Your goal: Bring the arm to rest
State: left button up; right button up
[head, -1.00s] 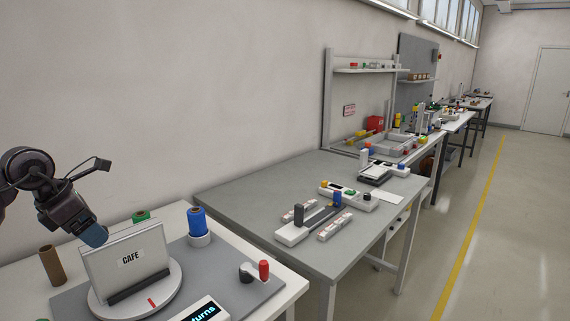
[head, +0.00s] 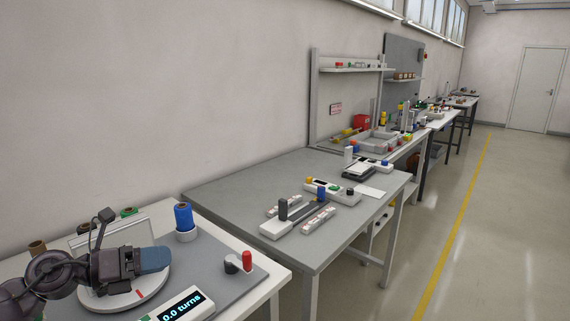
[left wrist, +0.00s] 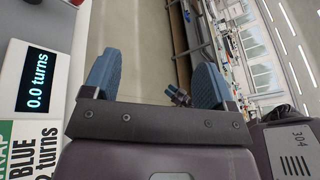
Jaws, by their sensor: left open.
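My left gripper (head: 155,259) is open and empty. In the head view it points right, in front of the round white turntable (head: 150,302) and partly hiding it. In the left wrist view its two blue fingers (left wrist: 155,82) stand wide apart with nothing between them. The lightbox frame (head: 138,233) stands on the turntable behind my arm; its front panel is mostly hidden.
A display (head: 182,305) reads 0.0 turns. A grey table (head: 240,185) with devices lies beyond. The floor at right is clear.

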pick_arm(q)
jog(key=s+a+f+n+t+y, duration=0.35)
jog(key=s+f+n+y, duration=0.4)
jog(key=n, duration=0.85)
jog(key=s+a+f+n+t+y, duration=0.4)
jog(key=n+y, duration=0.6)
jog(key=n, duration=0.6)
jog(key=s+d+f+n+g+h, duration=0.15)
jog(key=s+f+n+g, duration=0.35)
jog(key=s, duration=0.5)
jog(key=s+d+f+n+g+h, duration=0.1)
jog(key=s+d+f+n+g, duration=0.15)
jog(key=s+f+g, duration=0.65)
jog(key=w+f+t, duration=0.6)
jog(key=f+t, duration=0.2)
jog(key=t, duration=0.1)
jog(key=shift+w+f+m+t+h, duration=0.15)
jog(key=shift+w+m+t+h, duration=0.2)
jog(key=shift+w+m+h, duration=0.1)
